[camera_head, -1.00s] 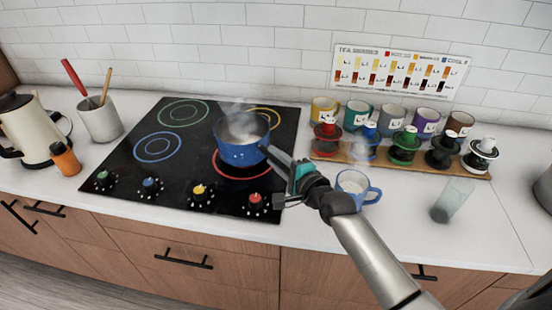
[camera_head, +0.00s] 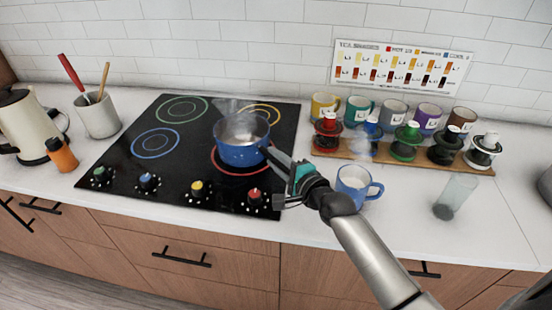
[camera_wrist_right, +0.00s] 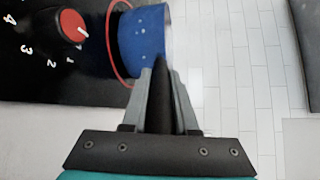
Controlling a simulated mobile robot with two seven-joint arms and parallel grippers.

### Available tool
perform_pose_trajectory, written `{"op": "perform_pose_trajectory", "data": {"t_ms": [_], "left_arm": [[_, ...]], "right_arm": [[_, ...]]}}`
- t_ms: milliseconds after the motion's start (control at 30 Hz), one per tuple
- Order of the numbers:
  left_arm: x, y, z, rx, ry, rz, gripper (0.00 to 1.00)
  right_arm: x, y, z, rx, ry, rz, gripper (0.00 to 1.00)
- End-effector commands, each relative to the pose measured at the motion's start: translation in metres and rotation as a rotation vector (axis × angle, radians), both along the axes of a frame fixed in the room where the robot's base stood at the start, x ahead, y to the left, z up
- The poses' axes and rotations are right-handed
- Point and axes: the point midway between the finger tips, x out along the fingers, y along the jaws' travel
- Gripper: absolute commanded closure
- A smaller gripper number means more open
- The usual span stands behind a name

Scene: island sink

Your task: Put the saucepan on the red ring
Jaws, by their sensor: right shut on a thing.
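The blue saucepan (camera_head: 242,153) is over the red ring (camera_head: 216,163) on the black cooktop, covering much of the ring, with steam at its mouth. Whether its base touches the glass is hard to tell. My right gripper (camera_head: 292,172) is shut on the saucepan's dark handle, to the right of the pan. In the right wrist view the saucepan (camera_wrist_right: 142,35) is ahead of the fingers (camera_wrist_right: 160,95), which close around the handle, and part of the red ring (camera_wrist_right: 112,45) shows beside it. My left gripper is not in view.
A blue mug (camera_head: 355,186) stands close to my right wrist, and a glass (camera_head: 455,196) further right. Behind is a wooden board with several colored tea canisters (camera_head: 407,144). Knobs (camera_head: 197,191) line the cooktop front. An orange bottle (camera_head: 61,155) and kettle (camera_head: 25,125) stand at left.

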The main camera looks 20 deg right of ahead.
Motion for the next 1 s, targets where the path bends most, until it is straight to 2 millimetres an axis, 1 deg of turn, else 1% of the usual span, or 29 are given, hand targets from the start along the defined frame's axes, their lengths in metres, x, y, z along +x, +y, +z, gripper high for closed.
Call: {"op": "perform_pose_trajectory", "data": {"t_ms": [33,300,333,633,800,833,1000], "left_arm": [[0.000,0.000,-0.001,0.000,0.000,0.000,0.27],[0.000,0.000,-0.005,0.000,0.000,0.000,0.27],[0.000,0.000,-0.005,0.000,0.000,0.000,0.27],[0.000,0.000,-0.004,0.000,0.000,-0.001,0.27],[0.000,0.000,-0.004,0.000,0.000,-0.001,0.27],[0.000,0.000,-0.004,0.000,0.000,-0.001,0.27],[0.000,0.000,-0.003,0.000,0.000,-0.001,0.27]], "right_arm": [[0.001,0.000,0.003,0.000,-0.012,-0.002,1.00],[0.001,-0.001,-0.002,0.001,-0.013,-0.002,1.00],[0.001,-0.001,-0.002,0.001,-0.013,-0.002,0.72],[0.001,0.000,-0.004,0.000,-0.006,-0.001,0.38],[0.000,0.000,-0.005,0.000,-0.003,-0.001,0.38],[-0.001,0.000,-0.010,-0.001,0.010,0.002,0.38],[-0.006,-0.001,-0.008,-0.001,0.007,0.000,0.38]]}}
